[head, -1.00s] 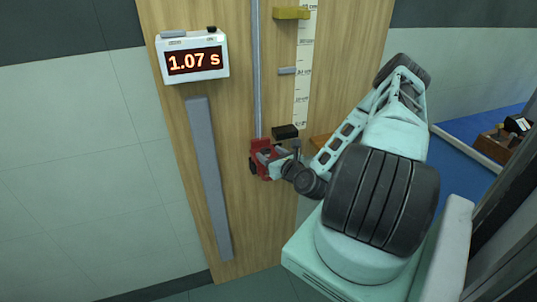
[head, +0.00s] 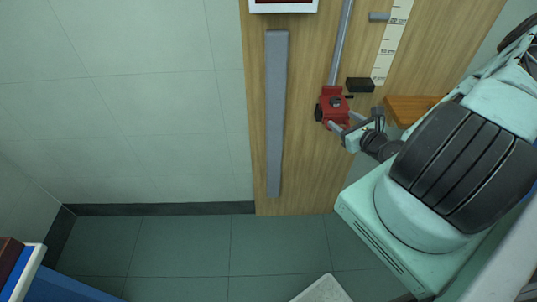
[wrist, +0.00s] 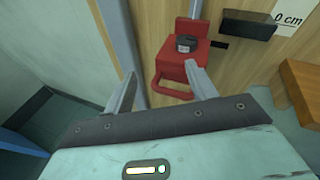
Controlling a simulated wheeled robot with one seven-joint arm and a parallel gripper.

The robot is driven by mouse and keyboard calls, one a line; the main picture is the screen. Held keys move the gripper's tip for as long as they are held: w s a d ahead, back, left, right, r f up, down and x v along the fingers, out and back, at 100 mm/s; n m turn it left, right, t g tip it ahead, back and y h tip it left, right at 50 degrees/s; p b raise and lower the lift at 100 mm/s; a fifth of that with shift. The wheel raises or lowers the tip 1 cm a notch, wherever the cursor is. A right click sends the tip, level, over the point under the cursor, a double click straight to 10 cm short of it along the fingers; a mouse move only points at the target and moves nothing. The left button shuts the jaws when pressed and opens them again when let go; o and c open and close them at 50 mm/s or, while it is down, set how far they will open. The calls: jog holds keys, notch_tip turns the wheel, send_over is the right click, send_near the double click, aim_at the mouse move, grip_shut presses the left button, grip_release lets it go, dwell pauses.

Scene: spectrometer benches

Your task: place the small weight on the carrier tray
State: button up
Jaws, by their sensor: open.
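The red carrier (head: 328,117) sits low on the grey vertical rail of the wooden board. It also shows in the wrist view (wrist: 183,72), with a red loop handle on its near side. A small dark round piece with a pale mark on top, which looks like the small weight (wrist: 187,43), rests upright on the carrier's tray; it is tiny in the head view (head: 335,102). My gripper (wrist: 161,80) is open and empty, its fingers pointing at the carrier and apart from the weight. In the head view my gripper (head: 348,128) is just right of the carrier.
A black block (head: 360,85) sticks out of the board right of the rail, close to the carrier. An orange-brown wooden ledge (head: 410,108) is farther right. A long grey bar (head: 276,115) is on the board's left. The floor at lower left is largely clear.

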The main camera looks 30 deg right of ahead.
jog(key=w+a+r+n+g+y, duration=0.25)
jog(key=a+n+g, duration=0.25)
jog(key=a+n, duration=0.65)
jog(key=w+a+r+n+g+y, duration=0.25)
jog(key=a+n+g, duration=0.4)
jog(key=n, duration=0.75)
jog(key=s+a+r+n+g, duration=0.1)
jog(key=s+a+r+n, duration=0.6)
jog(key=s+a+n, duration=0.2)
jog(key=s+a+r+n+g+h, duration=0.1)
jog(key=s+a+r+n+g, duration=0.1)
jog(key=s+a+r+n, duration=0.6)
jog(key=s+a+n, duration=0.1)
jog(key=a, duration=0.2)
jog(key=shift+s, duration=0.15)
jog(key=shift+a+g, duration=0.1)
jog(key=shift+g, duration=0.15)
notch_tip(320, 180, down, 7)
jog(key=b, duration=0.7)
jog(key=shift+f, duration=0.15)
